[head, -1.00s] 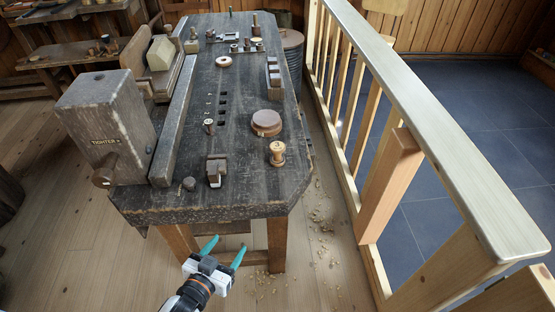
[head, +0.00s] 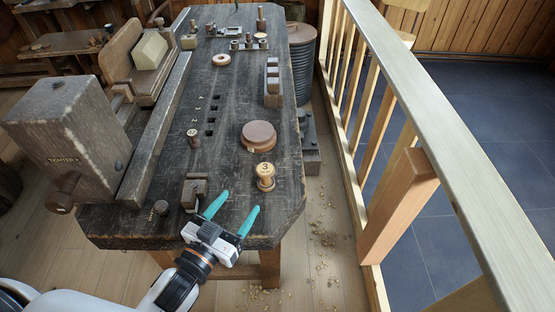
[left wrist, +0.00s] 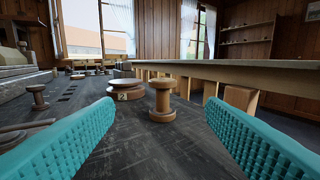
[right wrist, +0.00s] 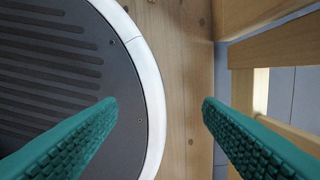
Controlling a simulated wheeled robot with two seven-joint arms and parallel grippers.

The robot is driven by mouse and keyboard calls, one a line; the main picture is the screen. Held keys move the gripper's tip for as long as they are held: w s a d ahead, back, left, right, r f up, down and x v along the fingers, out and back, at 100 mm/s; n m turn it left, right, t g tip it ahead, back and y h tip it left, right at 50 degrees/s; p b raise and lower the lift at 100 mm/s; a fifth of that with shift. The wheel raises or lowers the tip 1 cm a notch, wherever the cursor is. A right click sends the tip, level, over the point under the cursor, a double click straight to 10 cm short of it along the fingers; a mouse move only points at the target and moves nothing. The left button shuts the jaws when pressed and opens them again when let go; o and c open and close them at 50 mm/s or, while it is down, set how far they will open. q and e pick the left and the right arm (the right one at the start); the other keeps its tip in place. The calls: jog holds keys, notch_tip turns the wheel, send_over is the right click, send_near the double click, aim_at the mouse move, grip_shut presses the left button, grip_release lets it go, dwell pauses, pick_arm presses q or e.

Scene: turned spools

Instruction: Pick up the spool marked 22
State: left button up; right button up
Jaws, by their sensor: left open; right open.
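A light wooden spool (head: 265,177) stands upright near the bench's right front; its top mark looks like a 3. It also shows in the left wrist view (left wrist: 162,100), ahead and between the fingers. A smaller spool (head: 193,139) stands further left, its mark too small to read; one also shows at left in the left wrist view (left wrist: 38,96). I can read no 22 anywhere. My left gripper (head: 235,211) is open and empty at the bench's front edge, short of the light spool. My right gripper (right wrist: 160,103) is open and empty above the floor.
A round brown disc (head: 258,134) lies behind the light spool; a tag reading 2 (left wrist: 122,97) shows by it in the left wrist view. A small block (head: 194,192) stands left of my left gripper. A wooden railing (head: 420,110) runs along the right.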

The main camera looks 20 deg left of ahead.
aim_at(266, 169)
pick_arm(q)
jog(key=shift+x, duration=1.15)
jog(key=p+x, duration=0.1)
jog(key=x, duration=0.3)
jog(key=shift+w+r, duration=0.1)
jog(key=shift+w, duration=0.05)
jog(key=shift+w+d, duration=0.2)
jog(key=shift+w, duration=0.35)
jog(key=p+x, duration=0.1)
jog(key=x, duration=0.3)
jog(key=shift+w+d, duration=0.2)
jog(key=shift+w, duration=0.1)
jog(key=shift+s, duration=0.1)
jog(key=shift+c, duration=1.4)
jog(key=c, duration=0.8)
pick_arm(e)
jog(key=shift+s+d+r, duration=0.1)
jog(key=shift+s+r, duration=0.15)
jog(key=shift+r, duration=0.25)
jog(key=shift+s+d+r, duration=0.1)
jog(key=shift+s+r, duration=0.15)
jog(key=shift+r, duration=0.25)
